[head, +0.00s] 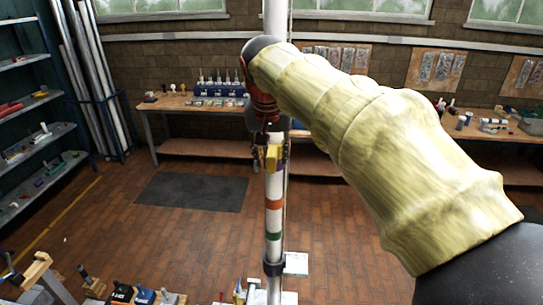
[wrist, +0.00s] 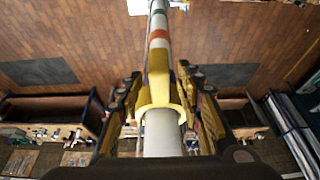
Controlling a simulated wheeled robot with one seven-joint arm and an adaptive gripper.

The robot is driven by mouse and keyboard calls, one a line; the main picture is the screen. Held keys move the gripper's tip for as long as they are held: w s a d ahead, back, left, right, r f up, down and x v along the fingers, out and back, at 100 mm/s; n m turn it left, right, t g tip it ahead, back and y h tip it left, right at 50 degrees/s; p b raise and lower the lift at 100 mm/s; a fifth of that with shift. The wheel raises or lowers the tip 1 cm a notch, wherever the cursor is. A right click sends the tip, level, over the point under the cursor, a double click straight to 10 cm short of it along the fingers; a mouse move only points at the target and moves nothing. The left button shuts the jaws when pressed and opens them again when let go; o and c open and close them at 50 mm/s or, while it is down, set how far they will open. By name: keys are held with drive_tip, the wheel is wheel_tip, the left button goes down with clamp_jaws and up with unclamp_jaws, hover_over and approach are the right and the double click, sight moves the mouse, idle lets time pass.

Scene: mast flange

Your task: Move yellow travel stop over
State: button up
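The yellow travel stop (head: 271,157) sits around the upright white mast (head: 274,222), above the orange band, in the head view. In the wrist view the yellow stop (wrist: 158,92) shows as a ring with a block, around the mast (wrist: 160,137). My gripper (head: 268,150) is at the stop's height, partly hiding it. In the wrist view my gripper (wrist: 159,72) has one finger on each side of the stop. The fingers look apart from it, with narrow gaps, so the gripper appears open. Contact farther down the fingers cannot be made out.
The mast carries an orange band (head: 274,205), a green band (head: 273,237) and a dark collar (head: 274,268) lower down. A thin line runs beside it. A workbench (head: 185,104) stands behind, shelves (head: 35,135) at left. The floor around the dark mat (head: 192,192) is clear.

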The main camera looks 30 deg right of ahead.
drive_tip(key=v, duration=1.1)
drive_tip(key=shift+s+a+r, duration=0.1)
drive_tip(key=shift+a, duration=0.05)
